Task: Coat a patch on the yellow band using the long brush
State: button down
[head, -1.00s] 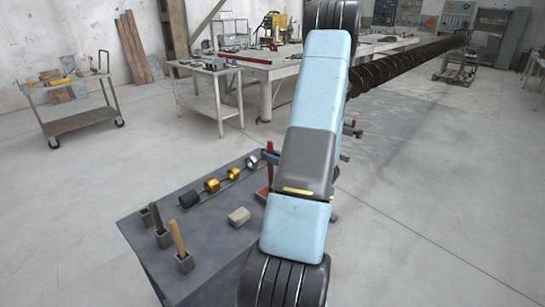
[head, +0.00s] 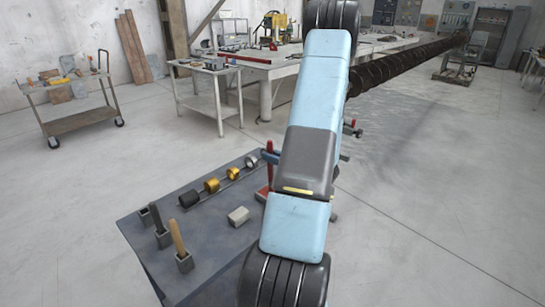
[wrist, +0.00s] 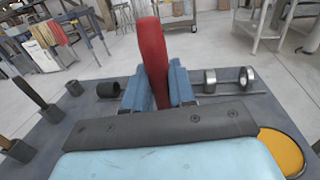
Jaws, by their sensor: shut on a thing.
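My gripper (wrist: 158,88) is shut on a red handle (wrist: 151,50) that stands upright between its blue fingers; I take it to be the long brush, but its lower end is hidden. In the head view the red handle (head: 269,158) shows beside my arm, which hides most of the gripper. Two yellow-gold bands (head: 212,186) (head: 232,173) sit on a rod on the grey bench, between a black one and a silver one. The gripper is above the bench and apart from these bands. A round yellow-topped disc (wrist: 280,150) lies at the wrist view's lower right.
The grey bench (head: 205,235) also bears a pale block (head: 238,216), a red piece (head: 262,194) and holders with upright handles, one wooden (head: 178,237). A long dark auger (head: 410,62) runs to the back right. A cart (head: 80,100) stands left. Open floor lies right.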

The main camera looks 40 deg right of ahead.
aim_at(270, 144)
jog(key=shift+r, duration=3.5)
